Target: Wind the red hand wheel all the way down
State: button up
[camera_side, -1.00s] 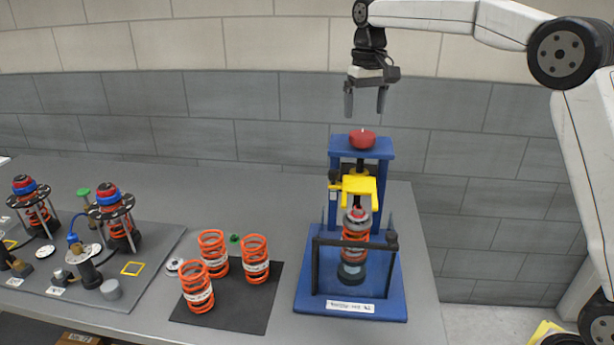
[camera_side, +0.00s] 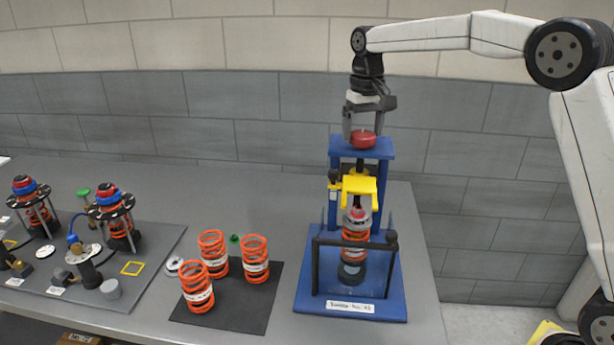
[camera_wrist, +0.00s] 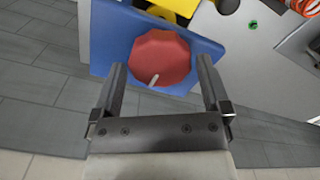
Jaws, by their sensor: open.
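The red hand wheel (camera_side: 362,140) sits on top of the blue press frame (camera_side: 337,153). In the wrist view the wheel (camera_wrist: 160,58) is a scalloped red knob with a short white mark at its near edge. My gripper (camera_side: 362,134) points straight down with its fingers around the wheel's height. In the wrist view the open fingers (camera_wrist: 160,75) stand to either side of the wheel, with gaps; contact is not visible. Below, the yellow press plate (camera_side: 358,186) is above an orange spring assembly (camera_side: 356,243) held in the press, behind a black guard bar (camera_side: 355,244).
Several loose orange springs (camera_side: 255,260) stand on a black mat (camera_side: 240,310) left of the press. A grey board (camera_side: 150,270) with finished spring units is at the far left. A block wall rises behind. The air around the wheel is clear.

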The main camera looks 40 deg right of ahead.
jog(key=shift+f, duration=0.45)
jog(key=n, duration=1.7)
jog(key=shift+n, duration=0.7)
dwell(0.3)
